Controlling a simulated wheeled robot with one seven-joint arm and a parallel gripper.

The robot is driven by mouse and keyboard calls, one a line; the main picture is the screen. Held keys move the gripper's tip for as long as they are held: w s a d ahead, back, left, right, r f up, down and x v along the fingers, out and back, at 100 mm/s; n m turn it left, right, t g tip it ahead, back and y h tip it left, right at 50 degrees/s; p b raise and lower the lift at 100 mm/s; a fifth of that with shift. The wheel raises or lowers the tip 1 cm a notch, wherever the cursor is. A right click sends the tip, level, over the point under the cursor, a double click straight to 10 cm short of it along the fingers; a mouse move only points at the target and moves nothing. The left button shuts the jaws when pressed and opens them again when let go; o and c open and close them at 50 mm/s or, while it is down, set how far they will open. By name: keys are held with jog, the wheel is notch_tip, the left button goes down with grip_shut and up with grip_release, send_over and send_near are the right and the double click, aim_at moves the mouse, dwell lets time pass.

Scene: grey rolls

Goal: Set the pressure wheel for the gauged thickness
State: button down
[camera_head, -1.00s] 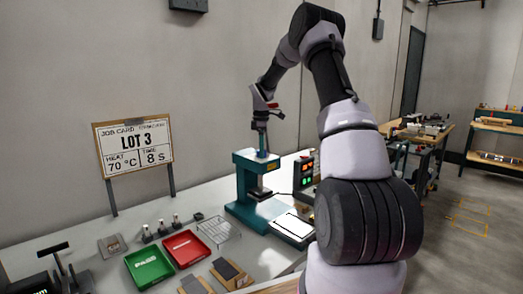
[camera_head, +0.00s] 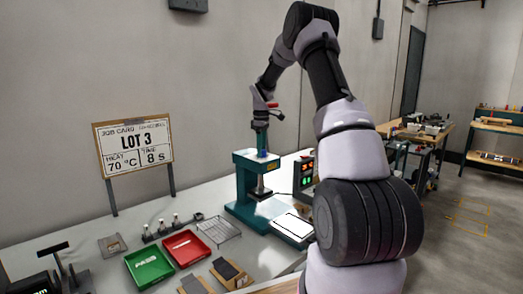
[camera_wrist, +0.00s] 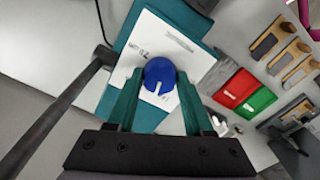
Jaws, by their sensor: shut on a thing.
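The blue pressure wheel (camera_wrist: 160,75) sits on the white top plate (camera_wrist: 185,48) of the teal press, with a pale notch mark on its near side. My gripper (camera_wrist: 160,90) reaches down over the press and is shut on the wheel, with one teal finger on each side. In the head view my gripper (camera_head: 261,142) is above the teal press (camera_head: 243,180), and the wheel (camera_head: 262,153) is a small blue spot below the fingers. The scale print on the plate is too small to read. I cannot tell the gauged thickness.
A job card (camera_head: 135,150) reads LOT 3, 70 °C, 8 s. A dark lever (camera_wrist: 62,110) is left of my fingers in the wrist view. A control box (camera_head: 305,173) stands right of the press. Green (camera_head: 149,265) and red (camera_head: 186,248) trays and a wire rack (camera_head: 218,229) lie to its left.

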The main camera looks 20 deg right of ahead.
jog(key=m, duration=0.5)
jog(key=shift+r+m, duration=0.1)
jog(key=shift+m, duration=0.2)
jog(key=m, duration=1.2)
jog(key=shift+m, duration=0.3)
jog(key=m, duration=0.5)
jog(key=shift+m, duration=0.3)
jog(key=shift+c, duration=1.4)
grip_release()
